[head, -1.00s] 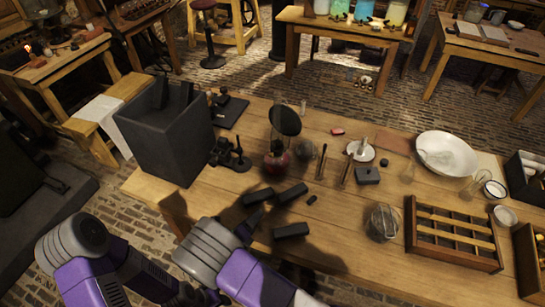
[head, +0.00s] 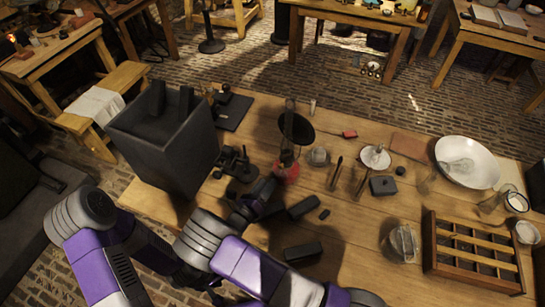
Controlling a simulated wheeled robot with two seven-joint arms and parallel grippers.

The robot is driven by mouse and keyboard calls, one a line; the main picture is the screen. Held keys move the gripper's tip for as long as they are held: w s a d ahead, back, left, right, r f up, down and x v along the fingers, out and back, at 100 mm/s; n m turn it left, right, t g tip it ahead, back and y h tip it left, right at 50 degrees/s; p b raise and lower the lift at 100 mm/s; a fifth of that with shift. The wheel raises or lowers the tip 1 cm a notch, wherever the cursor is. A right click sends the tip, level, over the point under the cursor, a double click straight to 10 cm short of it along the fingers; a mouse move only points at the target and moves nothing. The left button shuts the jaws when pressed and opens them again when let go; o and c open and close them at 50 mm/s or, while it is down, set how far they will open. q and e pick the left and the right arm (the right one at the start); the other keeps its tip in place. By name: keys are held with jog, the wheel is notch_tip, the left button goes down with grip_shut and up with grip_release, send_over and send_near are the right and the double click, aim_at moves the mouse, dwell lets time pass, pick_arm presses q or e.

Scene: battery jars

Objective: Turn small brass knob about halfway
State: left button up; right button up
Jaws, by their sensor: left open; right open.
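An oil lamp with a red base (head: 287,171), a glass chimney and a dark round disc (head: 297,129) behind it stands on the wooden table. The small brass knob is too small and dark to make out; the lamp's collar is partly hidden. My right gripper (head: 268,188) reaches from beyond the grey elbow to the lamp's near left side, its tip close to the red base. Whether it touches cannot be told. It is open with nothing seen in it. My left gripper (head: 217,292) is low near the bottom edge, mostly hidden by my arms, open and away from the lamp.
A tall dark box (head: 165,150) stands left of the lamp. Dark blocks (head: 303,251) lie in front of it. A black stand (head: 235,162) is close on its left. To the right are a dish (head: 375,157), a white bowl (head: 467,160) and a wooden divided tray (head: 470,240).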

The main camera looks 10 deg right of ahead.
aim_at(280, 167)
jog(key=x, duration=0.7)
jog(key=shift+d, duration=0.25)
jog(key=shift+w, duration=0.1)
jog(key=shift+c, duration=0.3)
grip_shut()
